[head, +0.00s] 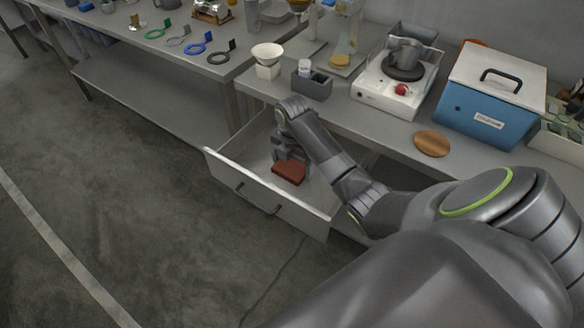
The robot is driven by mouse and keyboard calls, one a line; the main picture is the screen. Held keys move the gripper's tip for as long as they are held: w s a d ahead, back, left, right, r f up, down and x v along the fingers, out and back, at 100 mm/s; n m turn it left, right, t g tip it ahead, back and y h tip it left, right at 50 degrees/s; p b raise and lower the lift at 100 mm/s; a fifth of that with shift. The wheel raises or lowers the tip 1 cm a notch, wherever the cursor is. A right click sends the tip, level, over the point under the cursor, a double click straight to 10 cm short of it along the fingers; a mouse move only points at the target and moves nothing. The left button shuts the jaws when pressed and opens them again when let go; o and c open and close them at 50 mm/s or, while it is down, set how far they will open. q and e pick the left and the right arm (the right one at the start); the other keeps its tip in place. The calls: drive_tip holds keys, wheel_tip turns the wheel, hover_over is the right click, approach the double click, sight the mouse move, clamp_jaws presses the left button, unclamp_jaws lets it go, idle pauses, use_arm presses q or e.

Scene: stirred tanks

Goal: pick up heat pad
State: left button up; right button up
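A dark red-brown block (289,173), which looks like the heat pad, is in the open drawer (240,158) under the bench. My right gripper (288,163) reaches down into the drawer right at the pad's far edge. Its fingertips are small and partly hidden, so I cannot tell whether they are open, shut, or touching the pad. The pad appears to lie on or just above the drawer floor. My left gripper is not in view.
On the bench above stand a hot plate (391,90) with a pot (404,58), a blue box (490,105), a grey holder (312,86) and a round wooden disc (433,143). The drawer front (262,198) and walls surround my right gripper. The floor at left is clear.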

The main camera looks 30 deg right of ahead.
sight(292, 166)
drive_tip(key=c, duration=0.5)
drive_tip(key=shift+r, duration=0.1)
wheel_tip(292, 166, up, 8)
drive_tip(key=shift+w+f, duration=0.1)
drive_tip(key=shift+r+p, duration=1.05)
drive_tip(key=shift+p, duration=0.4)
